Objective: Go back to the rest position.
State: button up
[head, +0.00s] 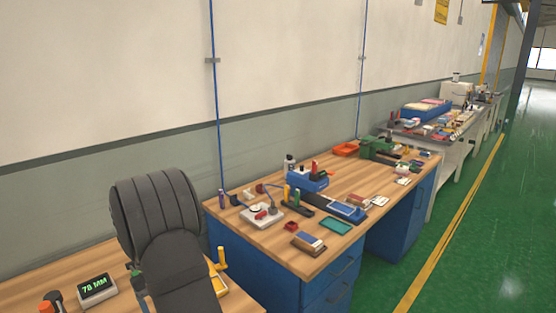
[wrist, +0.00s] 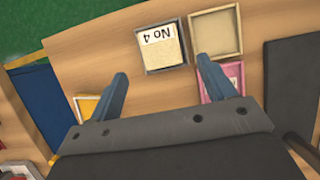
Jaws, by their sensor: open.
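My gripper (wrist: 164,92) shows in the wrist view with its two blue-grey fingers spread apart. Nothing is between the fingers, so it is open and empty above a wooden table (wrist: 110,45). A square tray with a paper marked "No 4" (wrist: 162,46) lies beyond the fingertips. An empty beige tray (wrist: 216,38) lies to its right. A pink item in a tray (wrist: 232,74) is partly hidden by the right finger. In the head view my dark arm covers part of the near table (head: 50,276), and the gripper is not visible there.
A small display reading "78 MM" (head: 96,288) stands on the near table, left of my arm. A yellow-edged tray (wrist: 88,106) lies by the left finger. A second workbench (head: 270,250) with tools, trays and boxes stands to the right. The green floor (head: 480,240) is clear.

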jog(key=x, duration=0.8)
jog(key=shift+s+d+f, duration=0.15)
jog(key=shift+f, duration=0.2)
notch_tip(320, 180, up, 4)
jog(key=d+r, duration=0.7)
jog(key=d, duration=0.4)
jog(key=w+d+r+n+t, duration=0.1)
jog(key=w+d+n+t, duration=0.2)
jog(key=w+n, duration=0.55)
jog(key=w+d+n+t, duration=0.3)
jog(key=w+n, duration=0.4)
jog(key=w, duration=0.2)
jog(key=shift+n+h, duration=0.25)
jog(key=shift+h, duration=0.05)
jog(key=shift+w+a+f, duration=0.1)
jog(key=shift+a+f, duration=0.2)
jog(key=shift+a, duration=0.3)
jog(key=shift+w+a+f, duration=0.1)
jog(key=shift+a+f, duration=0.2)
jog(key=shift+a, duration=0.35)
jog(key=shift+a+f, duration=0.3)
jog(key=shift+a, duration=0.3)
